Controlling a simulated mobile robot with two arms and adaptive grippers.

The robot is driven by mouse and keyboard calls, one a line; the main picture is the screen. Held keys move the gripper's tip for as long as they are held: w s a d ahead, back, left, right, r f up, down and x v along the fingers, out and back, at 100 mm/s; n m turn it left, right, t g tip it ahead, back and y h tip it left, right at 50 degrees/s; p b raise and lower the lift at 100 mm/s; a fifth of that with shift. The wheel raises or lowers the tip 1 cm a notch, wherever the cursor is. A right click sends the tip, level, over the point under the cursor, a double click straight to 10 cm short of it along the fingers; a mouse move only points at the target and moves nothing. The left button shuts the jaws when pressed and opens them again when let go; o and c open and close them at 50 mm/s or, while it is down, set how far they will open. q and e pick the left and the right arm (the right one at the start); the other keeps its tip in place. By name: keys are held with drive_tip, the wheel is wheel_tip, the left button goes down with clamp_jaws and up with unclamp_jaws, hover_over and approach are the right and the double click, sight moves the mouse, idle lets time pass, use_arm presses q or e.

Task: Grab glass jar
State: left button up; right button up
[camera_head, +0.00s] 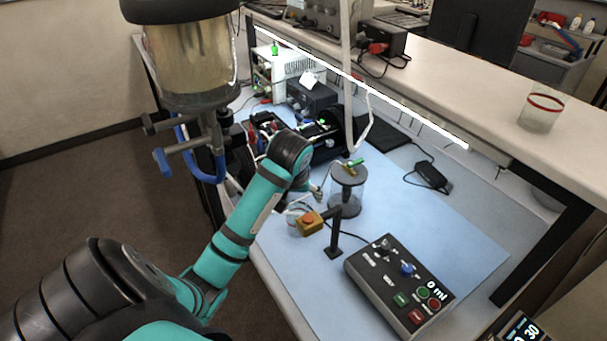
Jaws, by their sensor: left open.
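A clear glass jar (540,113) with a red band near its rim stands upright on the raised white shelf at the right. A clear cylinder (346,192) with a dark lid and dark base stands on the blue bench mat, with a green-and-brass fitting on its lid. My left arm reaches in from the lower left over the bench. My left gripper (317,193) is small in view, open, just left of the clear cylinder and far from the glass jar. Whether it touches the cylinder I cannot tell. My right gripper is not in view.
A control box (400,284) with coloured buttons sits at the front of the mat (455,235). A yellow box with a red button (309,222) and a black stand are near the cylinder. A large vessel with valves (188,60) hangs at upper left. Cables lie behind.

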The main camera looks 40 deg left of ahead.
use_arm(q)
drive_tip(key=p, duration=0.2)
approach(298, 216)
drive_tip(key=shift+s+d+f+p, duration=0.15)
drive_tip(key=shift+d+f+p, duration=0.15)
drive_tip(key=shift+f, duration=0.45)
drive_tip(key=p+x, duration=0.1)
drive_tip(key=x, duration=0.2)
drive_tip(key=shift+s+f, duration=0.1)
drive_tip(key=shift+f, duration=0.3)
drive_tip(key=shift+a+f, duration=0.1)
drive_tip(key=shift+f, duration=0.3)
drive_tip(key=c, duration=1.4)
